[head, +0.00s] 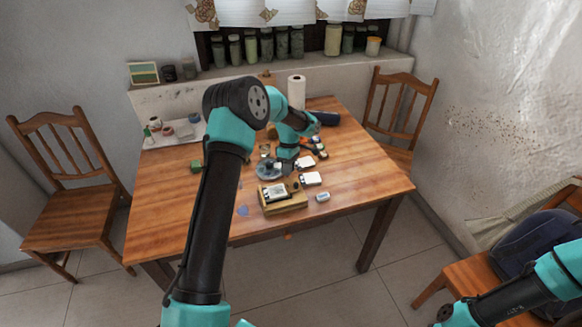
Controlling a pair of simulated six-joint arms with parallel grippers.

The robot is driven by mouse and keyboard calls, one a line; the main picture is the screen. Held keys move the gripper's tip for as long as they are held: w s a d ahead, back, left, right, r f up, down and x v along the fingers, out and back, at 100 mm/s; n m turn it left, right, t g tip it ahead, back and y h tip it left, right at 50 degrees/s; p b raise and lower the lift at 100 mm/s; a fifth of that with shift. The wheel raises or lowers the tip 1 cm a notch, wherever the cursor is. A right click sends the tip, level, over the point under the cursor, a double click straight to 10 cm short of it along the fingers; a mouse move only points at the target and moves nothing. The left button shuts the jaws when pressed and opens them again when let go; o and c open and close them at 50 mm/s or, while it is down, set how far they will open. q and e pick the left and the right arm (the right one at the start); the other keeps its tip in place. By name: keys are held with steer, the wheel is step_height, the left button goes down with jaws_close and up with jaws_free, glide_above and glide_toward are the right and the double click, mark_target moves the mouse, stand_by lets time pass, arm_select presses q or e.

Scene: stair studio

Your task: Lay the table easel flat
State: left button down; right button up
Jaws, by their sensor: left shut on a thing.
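A small light-wood stand (290,206), which looks like the table easel, is near the middle of the table, toward its front edge. A white-and-dark panel (275,192) rests on it. Its exact tilt is too small to tell. My left arm reaches over the table from the front, and my left gripper (283,169) points down just behind the stand, beside a round blue-grey dish (265,171). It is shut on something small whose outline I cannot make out. My right arm shows only at the lower right, away from the table; its gripper is out of view.
The wooden table (165,205) also bears several small white boxes (311,179), a paper roll (296,92), a green block (196,166) and a white tray (172,140). Chairs stand left (75,200) and back right (395,115). The front-right tabletop (365,178) is clear.

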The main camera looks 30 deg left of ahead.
arm_select(q)
steer(key=shift+d+f, duration=0.1)
steer(key=shift+f, duration=0.05)
stand_by(0.3)
steer(key=c, duration=1)
jaws_free()
steer(key=shift+w, duration=0.1)
steer(key=v, duration=1.7)
steer(key=shift+r, duration=0.25)
